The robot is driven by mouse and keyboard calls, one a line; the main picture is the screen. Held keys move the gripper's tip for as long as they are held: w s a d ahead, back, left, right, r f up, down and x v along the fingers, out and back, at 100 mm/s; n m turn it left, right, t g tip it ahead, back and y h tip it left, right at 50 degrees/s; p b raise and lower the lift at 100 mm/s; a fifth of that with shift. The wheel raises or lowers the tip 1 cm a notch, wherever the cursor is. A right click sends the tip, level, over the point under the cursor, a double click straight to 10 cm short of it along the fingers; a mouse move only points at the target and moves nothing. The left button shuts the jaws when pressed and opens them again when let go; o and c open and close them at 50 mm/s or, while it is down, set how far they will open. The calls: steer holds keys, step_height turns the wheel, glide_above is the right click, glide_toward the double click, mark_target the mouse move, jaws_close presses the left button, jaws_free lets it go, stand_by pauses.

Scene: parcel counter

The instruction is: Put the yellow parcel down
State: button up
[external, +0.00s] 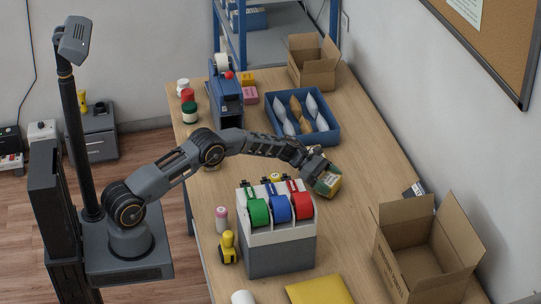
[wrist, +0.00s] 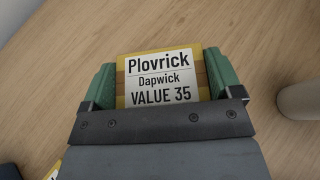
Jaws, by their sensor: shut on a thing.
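The yellow parcel (wrist: 122,75) has a white label reading "Plovrick Dapwick VALUE 35". In the wrist view it sits between the green fingers of my gripper (wrist: 160,80), which is shut on its two sides. In the external view the parcel (external: 327,184) is in my gripper (external: 322,178), just behind and right of the tape dispenser.
The tape dispenser (external: 280,250) with green, blue and red rolls stands in front. A blue tray (external: 281,139) of envelopes is behind. An open carton (external: 410,262) stands front right, a yellow envelope (external: 320,290) at the front. The table (external: 375,165) right of my gripper is clear.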

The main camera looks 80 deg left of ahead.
steer(key=shift+f, duration=0.25)
steer(key=shift+f+b, duration=0.2)
steer(key=shift+b, duration=0.1)
steer(key=o, duration=0.8)
